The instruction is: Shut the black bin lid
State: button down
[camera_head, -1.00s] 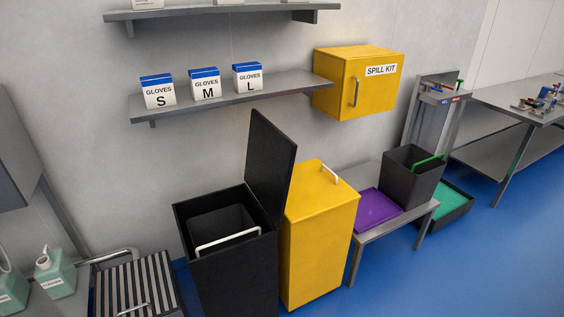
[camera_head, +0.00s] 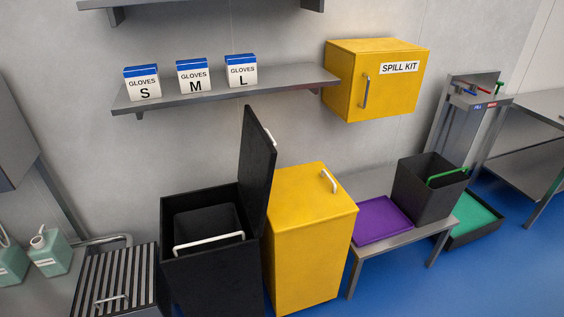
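The black bin (camera_head: 210,275) stands on the floor against the wall, left of the yellow bin. Its black lid (camera_head: 258,165) is open and stands nearly upright at the bin's right side, with a pale handle (camera_head: 269,137) on its far face. Inside the bin a dark inner tub and a white bar handle (camera_head: 209,241) show near the top. My gripper is not in view.
A yellow bin (camera_head: 306,245) with a closed lid stands just right of the black lid. A bench (camera_head: 395,240) holds a purple tray (camera_head: 370,221) and a dark tub (camera_head: 424,197). A striped grate (camera_head: 116,277) is at left. A shelf (camera_head: 222,93) and yellow spill-kit cabinet (camera_head: 376,82) hang above.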

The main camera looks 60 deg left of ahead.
aim_at(258, 157)
jog(key=u, duration=0.05)
jog(key=i, duration=2.4)
jog(key=u, duration=2.8)
